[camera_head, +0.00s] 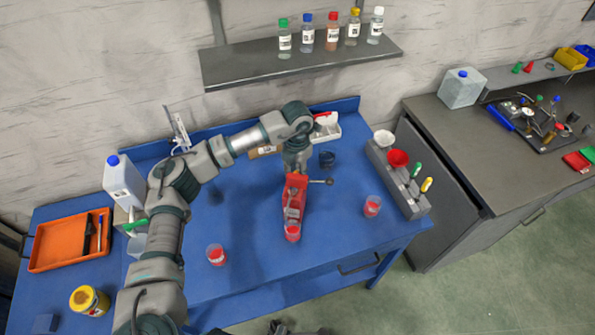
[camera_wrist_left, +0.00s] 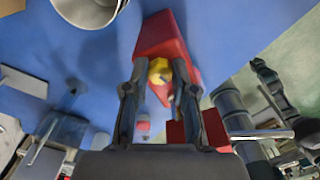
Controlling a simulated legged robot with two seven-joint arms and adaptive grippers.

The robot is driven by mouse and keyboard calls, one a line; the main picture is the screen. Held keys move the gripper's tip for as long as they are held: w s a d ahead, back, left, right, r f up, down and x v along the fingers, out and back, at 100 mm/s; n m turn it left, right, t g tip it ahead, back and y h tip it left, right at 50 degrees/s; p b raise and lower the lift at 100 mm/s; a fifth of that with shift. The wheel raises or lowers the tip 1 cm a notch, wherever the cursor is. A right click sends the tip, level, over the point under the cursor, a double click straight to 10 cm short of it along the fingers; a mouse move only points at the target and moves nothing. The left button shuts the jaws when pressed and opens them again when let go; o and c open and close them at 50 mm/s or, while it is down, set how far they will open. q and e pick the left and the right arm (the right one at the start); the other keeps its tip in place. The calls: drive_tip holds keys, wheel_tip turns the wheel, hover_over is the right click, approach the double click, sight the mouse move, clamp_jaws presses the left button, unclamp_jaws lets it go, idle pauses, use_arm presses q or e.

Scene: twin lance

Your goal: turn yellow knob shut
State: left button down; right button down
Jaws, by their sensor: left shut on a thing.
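The yellow knob (camera_wrist_left: 160,70) shows in the left wrist view, on the red fixture (camera_wrist_left: 160,36). My left gripper (camera_wrist_left: 160,88) has a finger on each side of the knob and is shut on it. In the head view the left gripper (camera_head: 296,168) points down at the far end of the red fixture (camera_head: 291,207), which stands on the blue table. The gripper hides the knob there. A cup with red contents (camera_head: 292,232) is at the fixture's near end.
Cups with red contents stand left (camera_head: 216,255) and right (camera_head: 372,206) of the fixture. A metal rod with a dark knob (camera_head: 322,182) juts right from it. A grey rack (camera_head: 400,182) with a red funnel stands at the right edge. An orange tray (camera_head: 68,262) lies left.

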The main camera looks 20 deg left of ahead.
use_arm(q)
drive_tip(key=shift+m+b, duration=0.4)
drive_tip(key=shift+m, duration=1.3)
use_arm(e)
drive_tip(key=shift+w+a+r, duration=0.1)
drive_tip(key=shift+w+a, duration=0.05)
drive_tip(key=shift+w, duration=0.5)
drive_tip(key=shift+w+a+r, duration=0.1)
drive_tip(key=shift+w, duration=0.55)
use_arm(q)
drive_tip(key=c, duration=0.9)
unclamp_jaws()
drive_tip(key=shift+c, duration=0.2)
drive_tip(key=shift+r, duration=0.35)
wheel_tip(320, 180, up, 11)
drive_tip(key=shift+r, duration=0.1)
